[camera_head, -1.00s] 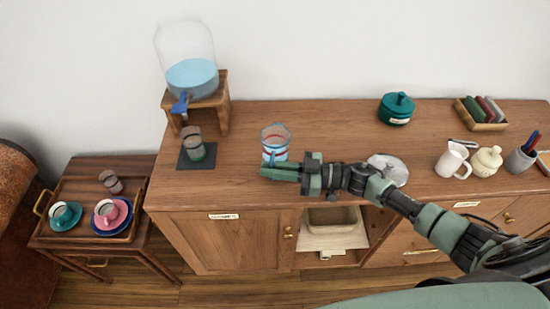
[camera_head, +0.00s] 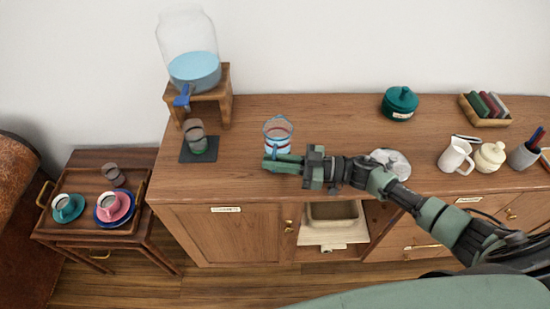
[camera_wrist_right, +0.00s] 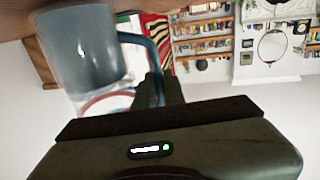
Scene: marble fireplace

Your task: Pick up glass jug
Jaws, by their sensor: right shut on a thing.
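The glass jug (camera_head: 278,132) has a blue rim, a blue handle and a red band. It appears upright at the sideboard's front left; I cannot tell whether its base touches the wood. My right gripper (camera_head: 283,162) is at its near side, shut on the jug by its handle. In the right wrist view the jug (camera_wrist_right: 85,62) fills the upper left, and its blue handle runs down to my right gripper's fingers (camera_wrist_right: 157,92). The fingers hide the lower part of the jug in the head view. My left gripper is not in view.
A water dispenser (camera_head: 192,68) on a wooden stand and a glass (camera_head: 196,139) on a dark mat are left of the jug. A clear glass lid-like thing (camera_head: 391,162) lies under my forearm. A teal pot (camera_head: 399,103) and white pitcher (camera_head: 454,157) stand right. The wood behind the jug is clear.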

